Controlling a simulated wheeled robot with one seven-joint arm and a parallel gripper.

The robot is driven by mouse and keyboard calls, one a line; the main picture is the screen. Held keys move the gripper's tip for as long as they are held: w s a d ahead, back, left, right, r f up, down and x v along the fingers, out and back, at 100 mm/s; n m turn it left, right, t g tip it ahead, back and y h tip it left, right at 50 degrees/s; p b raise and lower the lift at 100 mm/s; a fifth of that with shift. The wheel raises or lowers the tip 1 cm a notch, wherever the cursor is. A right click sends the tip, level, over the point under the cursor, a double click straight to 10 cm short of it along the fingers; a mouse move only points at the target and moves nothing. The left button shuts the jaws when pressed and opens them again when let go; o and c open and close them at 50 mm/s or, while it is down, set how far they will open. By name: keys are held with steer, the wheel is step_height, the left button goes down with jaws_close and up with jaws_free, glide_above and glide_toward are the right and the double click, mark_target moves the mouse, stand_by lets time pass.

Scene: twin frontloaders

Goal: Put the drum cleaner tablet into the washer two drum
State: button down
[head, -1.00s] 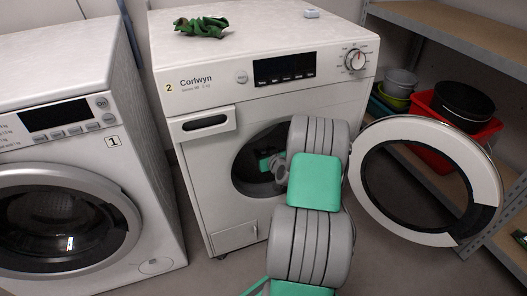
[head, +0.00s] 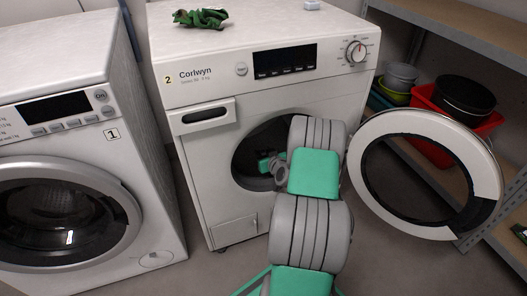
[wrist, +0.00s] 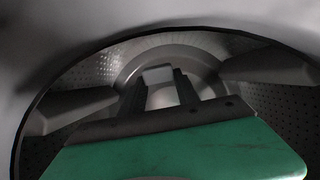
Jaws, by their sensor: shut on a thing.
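Washer two (head: 215,160), marked 2 and Corlwyn, stands in the middle of the head view. Its round door (head: 371,190) is swung open to the right. My arm reaches into its dark drum opening (head: 243,165). In the wrist view, my gripper (wrist: 159,84) is inside the perforated drum (wrist: 105,72), pointing at its back. It is shut on a small pale block, the drum cleaner tablet (wrist: 158,73), held between the two dark fingertips. The tablet is hidden in the head view. Whether it touches the drum cannot be told.
Washer one (head: 75,130) stands at the left with its door closed. A green crumpled cloth (head: 201,17) and a small pale block (head: 312,5) lie on washer two. A metal shelf (head: 440,35) with bowls and a red bin (head: 424,97) is at the right.

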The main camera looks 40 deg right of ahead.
steer(key=shift+f, duration=0.45)
steer(key=c, duration=0.8)
jaws_free()
steer(key=p+v, duration=0.3)
steer(key=v, duration=0.5)
steer(key=shift+f, duration=0.15)
steer(key=f+v, duration=0.1)
steer(key=v, duration=0.4)
steer(key=s+f+v, duration=0.1)
steer(key=v, duration=0.4)
steer(key=f+v, duration=0.1)
steer(key=v, duration=0.4)
steer(key=shift+s+a+b, duration=0.35)
steer(key=shift+s+a, duration=0.1)
steer(key=shift+s, duration=0.05)
